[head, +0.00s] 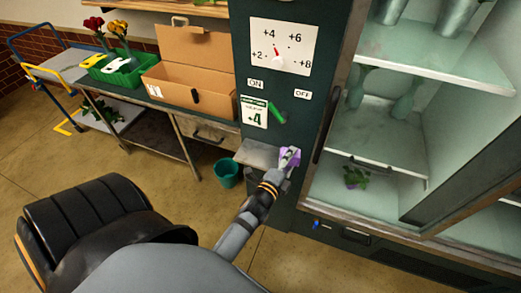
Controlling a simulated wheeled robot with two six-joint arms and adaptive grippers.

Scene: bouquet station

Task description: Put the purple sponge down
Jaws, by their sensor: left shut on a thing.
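The purple sponge (283,154) is a small purple block in the middle of the head view. My left gripper (289,157) is shut on it, and the fingers cover part of it. The sponge is close to the front of the dark green cabinet panel, by the right end of a small grey metal shelf (258,155). I cannot tell whether the sponge touches the shelf or the panel. My right gripper is not in view.
A dial plate (284,46) and a green lever (276,113) are on the panel above. An open glass-fronted cabinet (365,140) stands to the right. A cardboard box (190,85) and green crate (122,74) sit on the left bench. A teal bucket (228,174) is below.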

